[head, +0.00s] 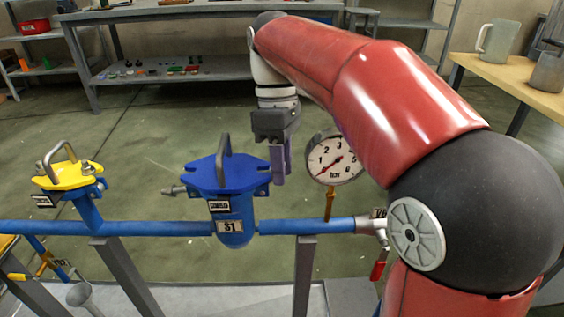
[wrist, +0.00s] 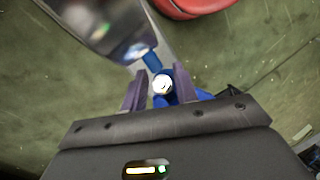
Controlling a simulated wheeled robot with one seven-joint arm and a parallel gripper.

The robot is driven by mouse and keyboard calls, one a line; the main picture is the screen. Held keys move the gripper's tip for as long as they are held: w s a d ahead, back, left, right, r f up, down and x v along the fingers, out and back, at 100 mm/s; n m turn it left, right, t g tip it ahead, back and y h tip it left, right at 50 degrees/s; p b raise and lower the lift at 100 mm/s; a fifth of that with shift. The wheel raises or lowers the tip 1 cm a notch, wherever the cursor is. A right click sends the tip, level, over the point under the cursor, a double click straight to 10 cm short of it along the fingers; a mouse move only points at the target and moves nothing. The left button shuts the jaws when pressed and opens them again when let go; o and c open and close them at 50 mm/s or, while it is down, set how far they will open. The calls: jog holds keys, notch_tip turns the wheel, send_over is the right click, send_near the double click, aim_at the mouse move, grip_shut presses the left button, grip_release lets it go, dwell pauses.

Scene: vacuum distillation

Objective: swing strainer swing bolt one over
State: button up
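The blue strainer marked S1 (head: 236,226) sits in the blue pipe run, its blue lid (head: 205,172) on top with an arched handle. A grey swing bolt (head: 172,190) sticks out sideways at the lid's left. My gripper (head: 278,165) points down at the lid's right edge and hides what is there. In the wrist view my gripper's two purple-grey fingers (wrist: 160,92) stand apart on either side of a bright round bolt end (wrist: 162,84), with blue metal below it. A small gap shows at the left finger. No number on either bolt can be read.
A pressure gauge (head: 335,158) stands close right of my gripper. A yellow-lidded unit (head: 68,177) is on the pipe at left. A red-handled valve (head: 378,270) is at right. A wooden table (head: 510,75) with jugs and a grey workbench (head: 160,70) stand behind, with open floor between.

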jog(key=p+v, duration=0.2)
jog(key=v, duration=0.5)
jog(key=shift+r, duration=0.35)
